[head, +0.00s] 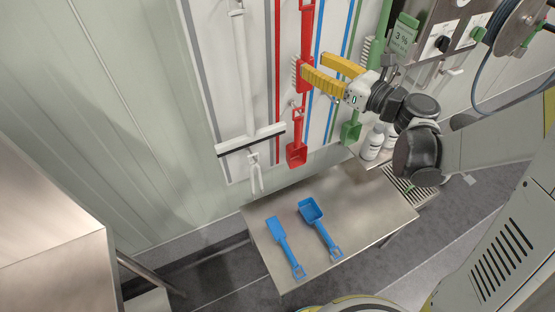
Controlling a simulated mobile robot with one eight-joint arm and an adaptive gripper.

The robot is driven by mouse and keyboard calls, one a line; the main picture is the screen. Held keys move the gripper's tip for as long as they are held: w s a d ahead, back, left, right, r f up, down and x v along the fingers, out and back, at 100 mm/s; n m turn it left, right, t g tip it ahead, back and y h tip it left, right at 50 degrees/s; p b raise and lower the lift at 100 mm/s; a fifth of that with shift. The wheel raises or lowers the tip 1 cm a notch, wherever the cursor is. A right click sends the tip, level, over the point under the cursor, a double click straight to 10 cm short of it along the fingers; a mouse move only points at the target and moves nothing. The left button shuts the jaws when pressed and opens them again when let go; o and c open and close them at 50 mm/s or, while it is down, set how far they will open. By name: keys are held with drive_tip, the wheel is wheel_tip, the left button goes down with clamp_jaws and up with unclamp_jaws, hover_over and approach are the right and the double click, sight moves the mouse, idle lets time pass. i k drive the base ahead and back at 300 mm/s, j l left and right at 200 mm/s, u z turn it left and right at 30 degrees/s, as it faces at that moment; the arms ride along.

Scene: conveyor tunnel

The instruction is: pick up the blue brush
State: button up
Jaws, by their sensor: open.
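Two blue tools lie on the steel table (375,217). The left one (280,240) has a narrow, flat-looking head and a grip handle, and may be the blue brush; no bristles show on it. The right one is a blue scoop (312,212) with a hollow, square-edged head. My gripper (314,66) has two yellow fingers, spread apart with nothing between them. It points left, in front of the red tools on the wall, high above and apart from the table.
Red tools (297,152), a white squeegee (246,80) and green tools (350,131) hang on the wall rack. White bottles (373,142) stand behind the table's right end. A steel cabinet (55,265) is at left. The table's right part is clear.

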sight(276, 230)
drive_tip(key=u, duration=0.8)
